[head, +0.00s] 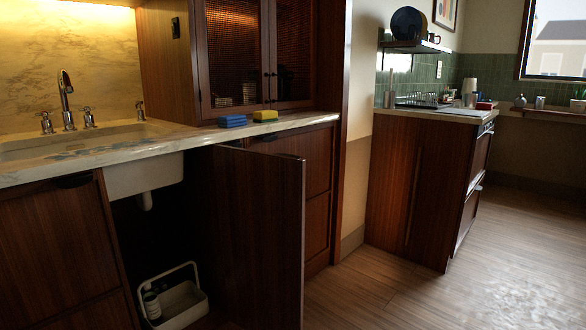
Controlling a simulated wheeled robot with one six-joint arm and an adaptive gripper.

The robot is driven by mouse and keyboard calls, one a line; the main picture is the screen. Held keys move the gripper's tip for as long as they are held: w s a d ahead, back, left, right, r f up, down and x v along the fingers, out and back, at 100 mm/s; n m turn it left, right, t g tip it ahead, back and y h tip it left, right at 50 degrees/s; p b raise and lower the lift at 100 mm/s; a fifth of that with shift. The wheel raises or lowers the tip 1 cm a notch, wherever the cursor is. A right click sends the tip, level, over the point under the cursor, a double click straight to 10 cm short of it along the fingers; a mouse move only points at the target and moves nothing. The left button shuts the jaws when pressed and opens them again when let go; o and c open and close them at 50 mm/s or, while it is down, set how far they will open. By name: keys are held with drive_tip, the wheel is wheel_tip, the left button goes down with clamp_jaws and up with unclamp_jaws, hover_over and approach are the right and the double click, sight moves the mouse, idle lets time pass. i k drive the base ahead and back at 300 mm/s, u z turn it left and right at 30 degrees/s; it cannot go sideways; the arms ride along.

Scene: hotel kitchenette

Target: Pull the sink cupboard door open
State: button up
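The sink cupboard door (258,235) is brown wood and stands wide open, swung out from the cabinet on the right side of the opening. Its free edge points toward me. The dark cupboard inside (150,228) shows the underside of the white sink (145,174), a short drain pipe (145,200) and a white caddy (185,303) with bottles in it. My gripper is not in this view, so its state and place are not shown.
The marble counter (180,143) carries a blue sponge (232,121) and a yellow sponge (265,115). A wooden cabinet unit (415,190) stands farther back on the right. The wooden floor (430,295) at front right is clear.

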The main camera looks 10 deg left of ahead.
sight(261, 196)
drive_tip(key=z, duration=0.8)
drive_tip(key=i, duration=0.75)
drive_tip(key=u, duration=0.9)
drive_tip(key=i, duration=0.55)
drive_tip(key=u, duration=0.55)
